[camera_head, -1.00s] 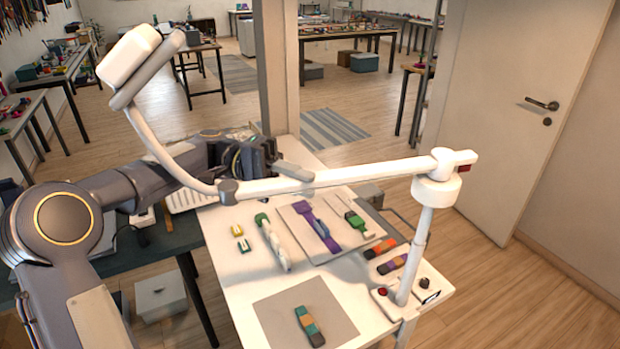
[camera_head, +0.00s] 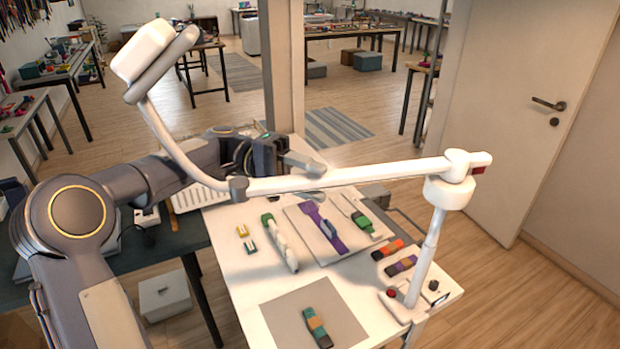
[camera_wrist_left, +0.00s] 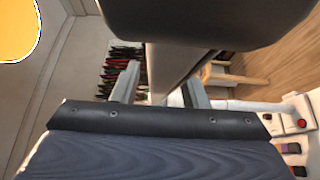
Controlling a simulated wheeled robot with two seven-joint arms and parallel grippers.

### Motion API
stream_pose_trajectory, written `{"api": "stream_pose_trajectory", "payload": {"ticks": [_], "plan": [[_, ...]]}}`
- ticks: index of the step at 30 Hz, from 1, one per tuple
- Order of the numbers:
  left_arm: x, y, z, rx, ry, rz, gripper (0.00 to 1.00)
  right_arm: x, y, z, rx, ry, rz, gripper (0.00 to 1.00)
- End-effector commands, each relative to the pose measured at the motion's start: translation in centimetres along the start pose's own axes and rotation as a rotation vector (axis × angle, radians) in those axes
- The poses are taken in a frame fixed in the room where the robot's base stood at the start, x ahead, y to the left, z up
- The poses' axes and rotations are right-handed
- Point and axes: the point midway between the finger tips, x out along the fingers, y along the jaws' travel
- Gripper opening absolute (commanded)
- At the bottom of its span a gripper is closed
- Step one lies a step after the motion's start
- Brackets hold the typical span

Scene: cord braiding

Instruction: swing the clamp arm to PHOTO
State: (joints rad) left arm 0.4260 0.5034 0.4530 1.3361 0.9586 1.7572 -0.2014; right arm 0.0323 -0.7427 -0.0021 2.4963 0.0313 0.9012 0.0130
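The white clamp arm (camera_head: 350,175) runs level over the white table from a post (camera_head: 425,255) at the right. At its left joint a curved section rises to a pale head (camera_head: 142,50). My left gripper (camera_head: 308,180) is at the middle of the level bar. One finger shows behind and above the bar, and a fingertip shows just below it. In the left wrist view the two fingers (camera_wrist_left: 160,88) stand apart with a pale bar between them. I cannot tell whether they touch it. No PHOTO mark is readable. My right gripper is not in view.
A red button (camera_head: 391,293) sits by the post. A door stands at the right.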

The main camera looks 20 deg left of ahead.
Motion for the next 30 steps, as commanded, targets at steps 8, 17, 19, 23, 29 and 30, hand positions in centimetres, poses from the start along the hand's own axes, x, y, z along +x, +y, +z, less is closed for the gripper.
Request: {"api": "stream_pose_trajectory", "payload": {"ticks": [8, 17, 19, 23, 29, 30], "plan": [[-3.0, -0.2, -0.1, 0.001, 0.005, -0.001, 0.4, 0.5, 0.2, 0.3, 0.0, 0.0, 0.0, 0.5], [-7.2, -0.1, -0.1, 0.001, 0.0, 0.0, 0.4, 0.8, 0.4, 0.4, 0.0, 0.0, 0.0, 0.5], [-7.6, -0.1, 0.0, 0.001, 0.0, 0.0, 0.4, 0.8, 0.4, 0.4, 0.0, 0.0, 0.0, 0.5], [-7.9, 0.0, 0.0, 0.0, -0.001, 0.0, 0.4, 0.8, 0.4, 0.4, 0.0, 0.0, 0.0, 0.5], [-7.8, 0.0, 0.0, 0.0, -0.001, 0.0, 0.4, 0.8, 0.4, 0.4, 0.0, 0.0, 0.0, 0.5], [-7.8, 0.0, 0.0, 0.0, -0.001, 0.0, 0.4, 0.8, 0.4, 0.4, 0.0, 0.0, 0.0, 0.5]]}}
